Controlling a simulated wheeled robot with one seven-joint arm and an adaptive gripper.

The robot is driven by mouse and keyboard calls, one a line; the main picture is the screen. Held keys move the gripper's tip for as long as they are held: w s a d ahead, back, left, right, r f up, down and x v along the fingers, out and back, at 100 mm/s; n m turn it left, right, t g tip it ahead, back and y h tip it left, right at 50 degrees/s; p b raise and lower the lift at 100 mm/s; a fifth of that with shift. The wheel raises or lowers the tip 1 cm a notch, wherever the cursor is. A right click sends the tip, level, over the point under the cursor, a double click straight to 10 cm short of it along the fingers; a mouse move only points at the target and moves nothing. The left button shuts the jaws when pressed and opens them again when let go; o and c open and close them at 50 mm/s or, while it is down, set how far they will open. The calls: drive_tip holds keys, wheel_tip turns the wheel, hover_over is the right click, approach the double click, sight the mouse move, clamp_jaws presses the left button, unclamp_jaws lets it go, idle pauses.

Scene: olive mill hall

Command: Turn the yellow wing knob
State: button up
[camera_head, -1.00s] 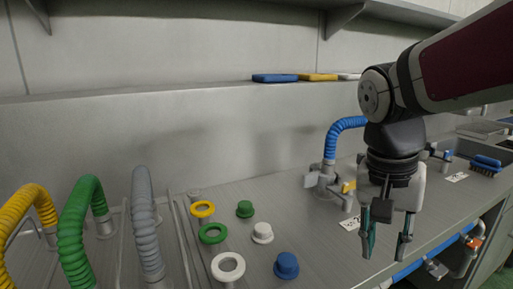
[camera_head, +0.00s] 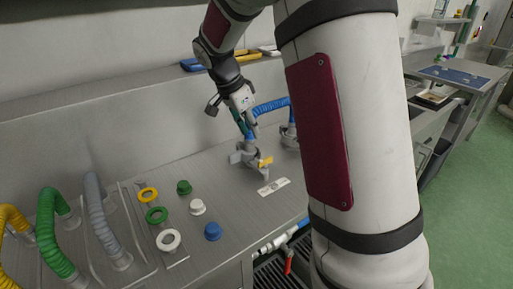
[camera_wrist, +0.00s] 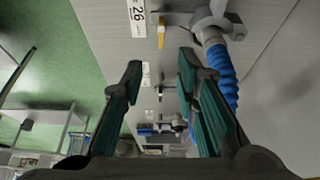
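The yellow wing knob (camera_head: 265,162) is a small yellow lever on a grey metal valve (camera_head: 247,154) with a blue ribbed hose (camera_head: 270,106) on the bench. In the wrist view the knob (camera_wrist: 161,33) shows as a thin yellow bar at the top, beside the valve body (camera_wrist: 212,22) and the blue hose (camera_wrist: 222,75). My gripper (camera_head: 246,125) is above the valve in the head view, apart from the knob. Its two green-padded fingers are spread, with nothing between them, in the wrist view (camera_wrist: 160,62).
A number label (camera_wrist: 138,17) lies beside the knob. A green hose (camera_head: 52,235) is further left. A second valve (camera_wrist: 172,123) shows in the wrist view. Green floor (camera_head: 465,200) is clear at right.

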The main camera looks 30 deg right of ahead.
sight(264, 159)
drive_tip(key=x, duration=1.3)
drive_tip(key=shift+w+d+f+p, duration=0.1)
drive_tip(key=shift+d+f+p, duration=0.05)
drive_tip(key=shift+f+p, duration=0.2)
drive_tip(key=shift+c, duration=0.5)
clamp_jaws()
